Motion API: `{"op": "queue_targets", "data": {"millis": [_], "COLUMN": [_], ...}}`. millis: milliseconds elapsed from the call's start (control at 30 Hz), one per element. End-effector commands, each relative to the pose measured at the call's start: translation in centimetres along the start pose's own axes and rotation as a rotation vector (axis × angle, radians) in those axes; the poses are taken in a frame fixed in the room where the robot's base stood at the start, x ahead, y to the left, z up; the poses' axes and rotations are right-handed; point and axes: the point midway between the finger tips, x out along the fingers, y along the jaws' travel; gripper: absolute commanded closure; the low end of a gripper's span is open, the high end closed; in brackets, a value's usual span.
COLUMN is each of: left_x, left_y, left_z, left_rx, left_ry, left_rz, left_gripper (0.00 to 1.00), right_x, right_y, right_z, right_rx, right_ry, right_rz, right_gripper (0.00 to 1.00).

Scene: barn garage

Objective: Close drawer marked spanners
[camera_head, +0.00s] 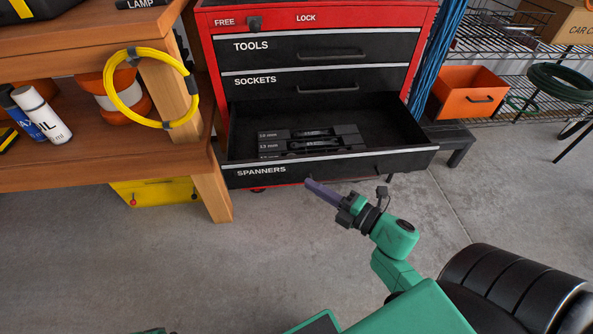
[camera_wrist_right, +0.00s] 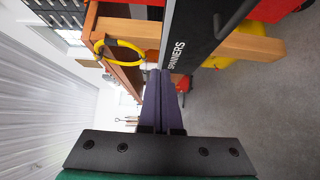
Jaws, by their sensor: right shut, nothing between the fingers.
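The drawer marked spanners (camera_head: 330,168) is the bottom drawer of a red and black tool cabinet (camera_head: 318,20). It is pulled out, with dark spanner holders (camera_head: 312,140) visible inside. Its black front, with the white label, also shows in the right wrist view (camera_wrist_right: 200,40). My right gripper (camera_head: 309,183) is shut and empty. Its purple fingertips are just in front of and below the lower edge of the drawer front, left of its middle; I cannot tell whether they touch it. The fingers also show in the right wrist view (camera_wrist_right: 157,85). My left gripper is not in view.
A wooden workbench (camera_head: 90,165) stands to the left, with a yellow cable coil (camera_head: 137,88) on its leg and a yellow case (camera_head: 155,190) below. An orange bin (camera_head: 466,92) and wire shelves are at the right. The concrete floor in front is clear.

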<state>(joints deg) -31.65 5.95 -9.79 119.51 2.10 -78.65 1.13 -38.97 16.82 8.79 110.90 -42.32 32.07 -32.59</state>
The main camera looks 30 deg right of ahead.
Motion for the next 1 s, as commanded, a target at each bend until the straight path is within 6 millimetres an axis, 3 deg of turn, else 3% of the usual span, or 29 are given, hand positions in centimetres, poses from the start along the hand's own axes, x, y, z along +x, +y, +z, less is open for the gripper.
{"op": "queue_targets", "data": {"millis": [200, 333, 1000], "left_x": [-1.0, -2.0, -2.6], "left_y": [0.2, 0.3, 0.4], "left_z": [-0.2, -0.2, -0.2], "left_rx": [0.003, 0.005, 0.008], "left_ry": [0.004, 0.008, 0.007], "left_rz": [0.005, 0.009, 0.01], "left_gripper": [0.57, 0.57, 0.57], "right_x": [4.7, 6.2, 7.2], "right_y": [-0.1, -0.2, -0.1], "right_z": [0.4, 2.0, 3.2], "right_rx": [-0.002, -0.001, 0.003], "right_ry": [-0.001, 0.0, -0.002], "right_rz": [0.002, -0.001, -0.001], "right_gripper": [1.0, 1.0, 1.0]}}
